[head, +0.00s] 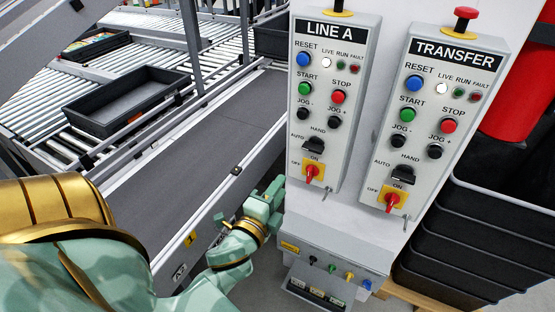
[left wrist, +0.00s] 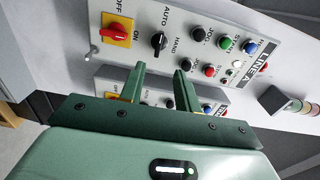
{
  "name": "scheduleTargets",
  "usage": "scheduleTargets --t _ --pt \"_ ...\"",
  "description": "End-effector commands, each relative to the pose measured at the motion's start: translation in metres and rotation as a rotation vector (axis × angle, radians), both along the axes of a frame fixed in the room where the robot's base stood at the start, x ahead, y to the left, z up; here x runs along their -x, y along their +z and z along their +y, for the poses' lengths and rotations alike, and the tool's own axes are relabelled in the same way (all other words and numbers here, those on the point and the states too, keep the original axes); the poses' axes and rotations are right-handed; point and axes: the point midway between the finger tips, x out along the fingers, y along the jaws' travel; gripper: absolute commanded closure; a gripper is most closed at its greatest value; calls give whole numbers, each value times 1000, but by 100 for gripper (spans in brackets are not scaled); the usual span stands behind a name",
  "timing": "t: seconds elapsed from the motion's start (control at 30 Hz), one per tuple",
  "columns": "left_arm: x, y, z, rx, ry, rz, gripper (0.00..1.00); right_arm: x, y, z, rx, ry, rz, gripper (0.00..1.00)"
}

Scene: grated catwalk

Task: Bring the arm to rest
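My left arm reaches in from the left in the head view. Its gripper (head: 268,198) is beside the lower left edge of the LINE A panel (head: 311,185), apart from its knobs as far as I can tell. In the left wrist view, the two fingers of this gripper (left wrist: 160,80) stand apart with nothing between them. The LINE A panel (left wrist: 135,62) lies beyond them there, with its red switch (left wrist: 117,30) and black selector (left wrist: 159,42). My right gripper is not in view.
The TRANSFER panel (head: 420,178) stands right of LINE A. Below is a small sloped box (head: 312,262) with coloured knobs. A belt conveyor (head: 200,150) runs at left, with a black tray (head: 126,122) on rollers behind. Stacked black crates (head: 470,215) stand at right.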

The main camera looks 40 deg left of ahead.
Motion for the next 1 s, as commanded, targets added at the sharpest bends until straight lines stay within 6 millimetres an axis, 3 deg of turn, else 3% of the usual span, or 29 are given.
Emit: scheduleTargets --t 0.33,0.43,0.57,0.67,0.7,0.77,0.87,1.0 --pt "0 0 0 7 0 -2 67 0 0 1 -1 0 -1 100" --pt "0 -10 1 121 6 -4 67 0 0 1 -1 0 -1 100" --pt "8 -89 -10 379 19 119 67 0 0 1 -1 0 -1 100" --pt "28 -175 -29 603 54 266 67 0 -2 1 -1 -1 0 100" --pt "40 -209 -38 687 76 330 67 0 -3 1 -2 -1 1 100" --pt "63 -258 -51 804 120 425 67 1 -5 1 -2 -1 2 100" --pt "113 -334 -70 967 219 589 67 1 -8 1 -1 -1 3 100" --pt "205 -422 -86 1124 409 813 67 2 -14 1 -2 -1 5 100"
